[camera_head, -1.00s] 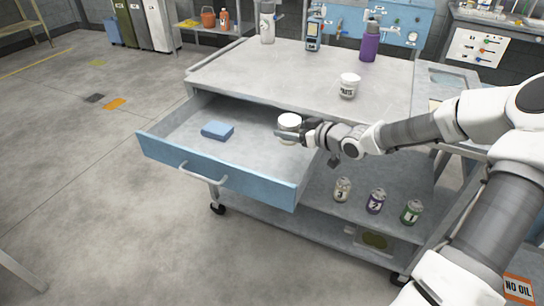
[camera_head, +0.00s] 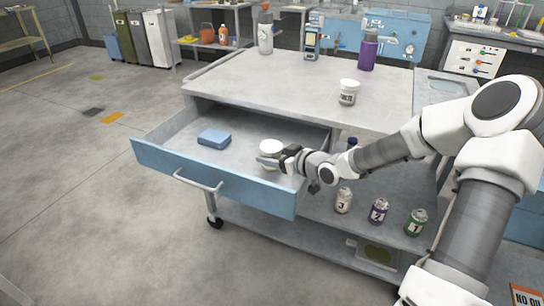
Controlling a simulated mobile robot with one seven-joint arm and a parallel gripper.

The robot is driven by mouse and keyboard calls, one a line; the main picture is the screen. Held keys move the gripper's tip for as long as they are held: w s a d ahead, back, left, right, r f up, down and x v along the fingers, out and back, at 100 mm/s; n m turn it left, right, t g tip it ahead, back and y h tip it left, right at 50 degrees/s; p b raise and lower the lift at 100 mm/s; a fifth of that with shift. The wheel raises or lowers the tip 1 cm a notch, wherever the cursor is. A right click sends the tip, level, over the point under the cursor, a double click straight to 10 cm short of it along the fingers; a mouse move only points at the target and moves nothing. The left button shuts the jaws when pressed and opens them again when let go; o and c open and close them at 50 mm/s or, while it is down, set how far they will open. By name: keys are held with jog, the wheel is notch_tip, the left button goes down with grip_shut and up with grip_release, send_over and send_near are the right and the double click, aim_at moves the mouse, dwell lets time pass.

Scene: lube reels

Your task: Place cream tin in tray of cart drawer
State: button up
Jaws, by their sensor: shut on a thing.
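The cream tin (camera_head: 271,147), a small round tin with a white lid, is in my gripper (camera_head: 270,160) over the right part of the open cart drawer (camera_head: 224,182). The gripper is shut on its side and the tin looks upright. I cannot tell whether its base touches the drawer floor. The drawer is pulled out, with a blue front and a grey inside. A blue block, perhaps a sponge (camera_head: 214,138), lies in its left part. No separate tray shows inside it.
A white labelled jar (camera_head: 348,93), a purple bottle (camera_head: 368,50), a handheld device (camera_head: 312,41) and a pale bottle (camera_head: 265,32) stand on the cart top (camera_head: 270,85). Numbered cans (camera_head: 378,211) stand on the lower shelf. The drawer's middle has free room.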

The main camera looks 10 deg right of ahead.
jog(key=shift+f+b, duration=0.35)
jog(key=shift+f, duration=0.25)
jog(key=o, duration=1.5)
jog(key=shift+r+p, duration=0.4)
jog(key=shift+r, duration=0.2)
jog(key=p+v, duration=0.4)
jog(key=v, duration=0.8)
jog(key=shift+r, duration=0.1)
